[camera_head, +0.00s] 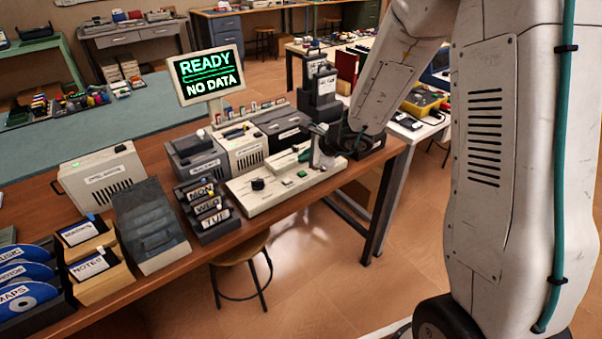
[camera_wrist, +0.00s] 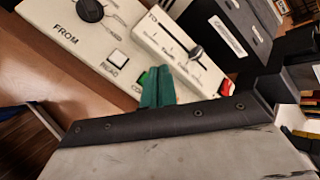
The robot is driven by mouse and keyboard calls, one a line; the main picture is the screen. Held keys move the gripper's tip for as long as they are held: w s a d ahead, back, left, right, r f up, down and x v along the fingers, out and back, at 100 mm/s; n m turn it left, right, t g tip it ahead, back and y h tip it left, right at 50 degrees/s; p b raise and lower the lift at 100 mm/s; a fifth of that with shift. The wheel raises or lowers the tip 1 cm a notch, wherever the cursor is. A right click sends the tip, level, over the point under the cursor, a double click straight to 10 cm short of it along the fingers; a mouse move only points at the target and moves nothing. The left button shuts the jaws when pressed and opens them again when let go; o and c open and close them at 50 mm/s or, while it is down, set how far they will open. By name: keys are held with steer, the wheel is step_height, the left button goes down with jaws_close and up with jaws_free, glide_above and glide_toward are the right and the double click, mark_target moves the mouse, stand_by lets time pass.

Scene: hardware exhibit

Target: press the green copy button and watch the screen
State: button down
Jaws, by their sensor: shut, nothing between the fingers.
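In the wrist view the panel (camera_wrist: 72,45) shows "FROM" and "TO" labels, a dark knob (camera_wrist: 90,10), a white button marked READ (camera_wrist: 117,58) and a slider (camera_wrist: 196,52). A bright green button (camera_wrist: 142,78) there is partly hidden by my teal fingers. My gripper (camera_wrist: 157,72) is shut and empty, its fingertips close over the panel beside that button; contact cannot be told. The screen (camera_head: 208,74) reads "READY" and "NO DATA" in green and white.
Grey and dark devices (camera_head: 243,150) stand behind the panel. A dark rack with labelled slots (camera_head: 207,212) and a grey box (camera_head: 150,225) stand to its left. A stool (camera_head: 240,258) is under the bench front. The floor in front is mostly clear.

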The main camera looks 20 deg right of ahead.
steer(key=shift+f, duration=1)
stand_by(1.3)
steer(key=shift+f, duration=0.4)
steer(key=shift+f, duration=0.4)
stand_by(0.5)
stand_by(0.3)
steer(key=shift+r, duration=0.8)
steer(key=shift+r, duration=0.1)
step_height(320, 180, up, 5)
steer(key=shift+f, duration=0.1)
